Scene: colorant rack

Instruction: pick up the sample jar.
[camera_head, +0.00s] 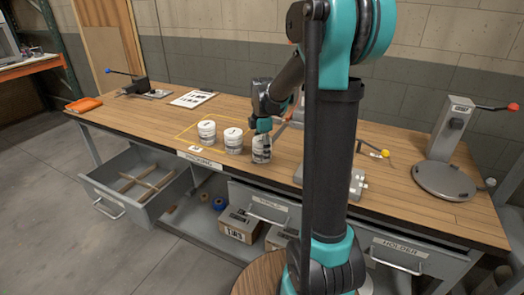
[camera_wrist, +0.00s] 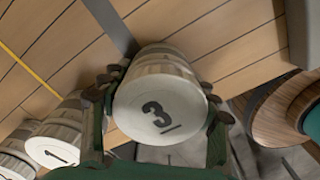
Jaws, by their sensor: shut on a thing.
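Three white-lidded jars stand in a row near the front of the wooden workbench in the head view. My gripper (camera_head: 262,124) comes down over the rightmost jar (camera_head: 261,150), which looks darker-sided than the others. In the wrist view the fingers are shut around this jar's sides, and its white lid (camera_wrist: 160,105) reads "3". The jar seems upright; I cannot tell whether its base touches the bench. The middle jar (camera_head: 233,141) and the left jar (camera_head: 207,133) stand just left of it. In the wrist view a neighbouring lid (camera_wrist: 52,152) reads "1".
A yellow outline (camera_head: 187,125) marks the bench around the jars. A clipboard (camera_head: 193,98), an orange item (camera_head: 84,105) and a black clamp-like device (camera_head: 140,87) lie at the left. A grey stand with a red-tipped lever (camera_head: 455,130) is at the right. An open drawer (camera_head: 140,185) juts out at front left.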

